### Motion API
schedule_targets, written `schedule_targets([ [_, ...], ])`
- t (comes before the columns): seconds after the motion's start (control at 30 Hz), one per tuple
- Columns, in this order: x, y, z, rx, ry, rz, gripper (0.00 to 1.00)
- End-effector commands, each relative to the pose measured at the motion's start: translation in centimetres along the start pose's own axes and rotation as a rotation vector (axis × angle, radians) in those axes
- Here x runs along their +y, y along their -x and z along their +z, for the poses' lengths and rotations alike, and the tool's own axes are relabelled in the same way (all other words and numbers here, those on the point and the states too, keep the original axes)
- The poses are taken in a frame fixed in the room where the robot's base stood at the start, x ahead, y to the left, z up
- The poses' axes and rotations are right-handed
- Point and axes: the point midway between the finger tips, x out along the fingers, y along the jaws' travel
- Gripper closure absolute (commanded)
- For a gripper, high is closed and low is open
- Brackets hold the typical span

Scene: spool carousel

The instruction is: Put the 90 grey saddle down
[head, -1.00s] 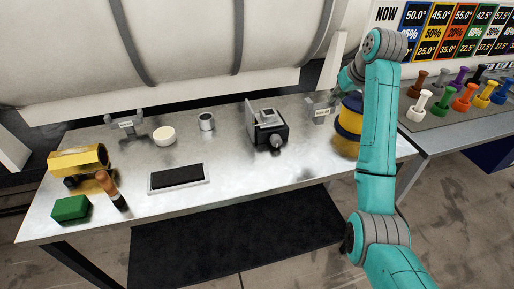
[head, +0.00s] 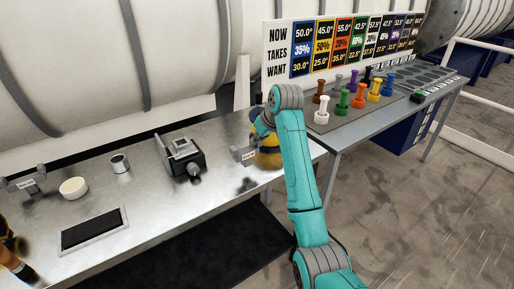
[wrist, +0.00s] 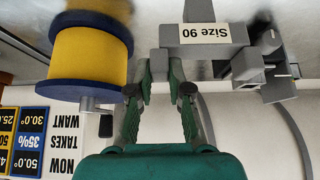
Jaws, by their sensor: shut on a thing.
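The grey saddle with the "Size 90" label (wrist: 200,36) is in my gripper (wrist: 160,92), whose two fingers close on its grey body. In the head view the labelled saddle (head: 243,155) is at the right end of the steel bench (head: 215,213), with a dark shadow patch on the bench below it. I cannot tell whether it touches the bench. My gripper is mostly hidden behind my teal arm in the head view. A yellow spool with blue flanges (wrist: 90,57) is beside the saddle; it is partly behind my arm in the head view (head: 268,158).
Coloured pegs (head: 341,98) stand on the neighbouring table. The bench front near the shadow is clear.

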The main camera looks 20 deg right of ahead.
Motion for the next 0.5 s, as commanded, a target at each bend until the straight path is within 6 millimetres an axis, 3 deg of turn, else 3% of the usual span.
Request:
schedule_targets([
  [0.3,0.0,-2.9,1.9,0.0,-0.001,0.0,1.0],
  [0.5,0.0,-3.0,1.9,0.001,-0.001,0.0,1.0],
])
